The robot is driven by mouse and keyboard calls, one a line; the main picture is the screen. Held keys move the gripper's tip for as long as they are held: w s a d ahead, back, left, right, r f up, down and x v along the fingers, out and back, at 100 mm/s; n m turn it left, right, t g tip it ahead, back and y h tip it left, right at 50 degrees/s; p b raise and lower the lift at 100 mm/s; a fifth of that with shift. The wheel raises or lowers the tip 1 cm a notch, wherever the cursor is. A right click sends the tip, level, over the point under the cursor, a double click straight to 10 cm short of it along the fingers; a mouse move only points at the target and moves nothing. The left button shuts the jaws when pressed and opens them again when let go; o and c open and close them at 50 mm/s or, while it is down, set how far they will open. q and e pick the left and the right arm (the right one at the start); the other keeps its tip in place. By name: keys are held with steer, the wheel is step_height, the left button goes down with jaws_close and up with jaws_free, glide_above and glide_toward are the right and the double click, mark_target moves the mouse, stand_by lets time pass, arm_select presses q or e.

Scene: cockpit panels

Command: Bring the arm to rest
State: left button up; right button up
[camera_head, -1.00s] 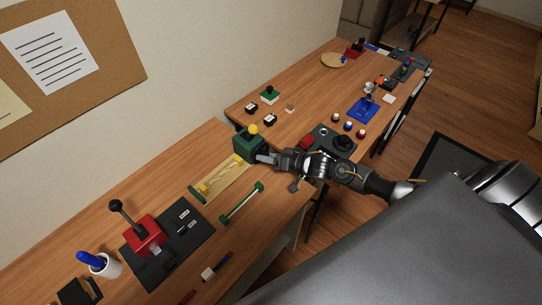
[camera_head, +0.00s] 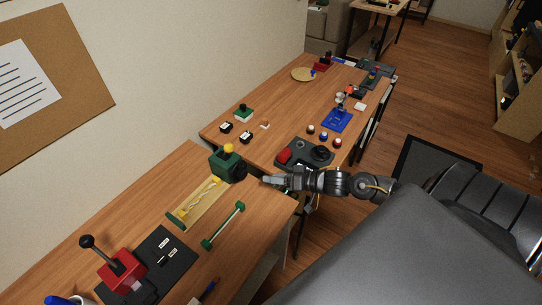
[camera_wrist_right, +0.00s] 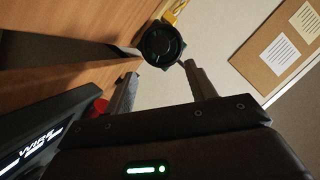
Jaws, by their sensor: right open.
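My right gripper (camera_head: 267,181) is open and empty above the front of the near table, and its arm comes in from the right. My left gripper is not in view.
A black control box (camera_head: 302,153) with a red part is close behind my right gripper. A yellow tray (camera_head: 184,218), a green-ended bar (camera_head: 224,226) and a red lever box (camera_head: 121,268) lie nearer. A blue stand (camera_head: 337,121) is farther off. The wall bounds the left.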

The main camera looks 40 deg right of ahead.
stand_by(0.7)
steer(key=s+a+f+h, duration=0.2)
steer(key=a, duration=0.1)
steer(key=shift+s+a+f+h, duration=0.1)
steer(key=shift+a+f+h, duration=0.1)
steer(key=shift+h, duration=0.2)
steer(key=s+h, duration=0.1)
steer(key=s+a+f+g+h, duration=0.1)
steer(key=s, duration=0.1)
steer(key=s+a+h, duration=0.1)
steer(key=shift+s+a+f+n+g, duration=0.2)
steer(key=shift+s+n+g, duration=0.1)
steer(key=shift+n+g, duration=0.1)
steer(key=s+a+n+g+h, duration=0.25)
steer(key=s+g, duration=0.45)
steer(key=s, duration=0.9)
step_height(320, 180, down, 29)
steer(key=s+g+b, duration=0.1)
steer(key=s, duration=0.1)
steer(key=s+d+f+g+b, duration=0.1)
steer(key=s+d+f, duration=0.1)
steer(key=s+f, duration=1.2)
steer(key=shift+s+d+f, duration=0.2)
steer(key=shift+s, duration=0.45)
steer(key=shift+n, duration=0.25)
steer(key=shift+c, duration=0.2)
